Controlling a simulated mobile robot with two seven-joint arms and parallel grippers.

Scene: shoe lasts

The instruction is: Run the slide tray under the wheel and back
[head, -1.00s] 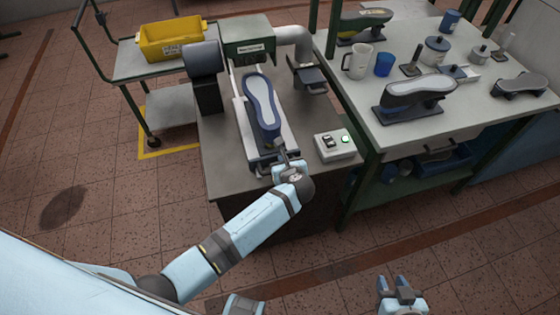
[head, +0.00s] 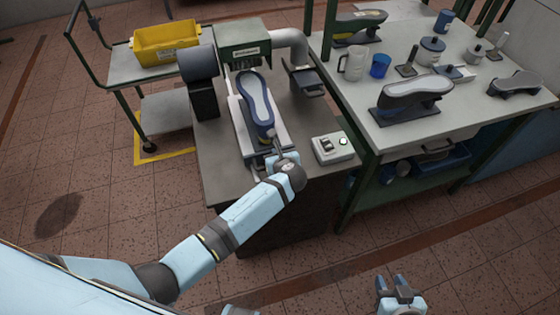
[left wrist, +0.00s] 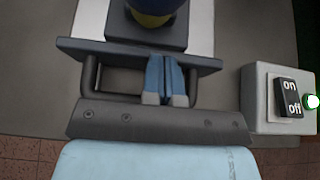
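The slide tray (head: 284,136) lies on the grey machine bench and carries a shoe last (head: 256,100) with a pale sole facing up and dark blue sides. The last's far end is close to the green hood (head: 245,45); no wheel shows clearly beneath it. My left gripper (head: 281,162) is at the tray's near end. In the left wrist view, its blue fingers (left wrist: 165,78) are together at the dark bar handle (left wrist: 112,98), shut on it. My right gripper (head: 394,287) is open and empty, low in the head view, away from the bench.
A switch box (head: 333,148) with on and off marks stands right of the tray. A grey motor (head: 198,62) is left of the hood. A yellow bin (head: 165,42) sits on a cart. The right table (head: 470,105) holds more lasts, mugs and tools.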

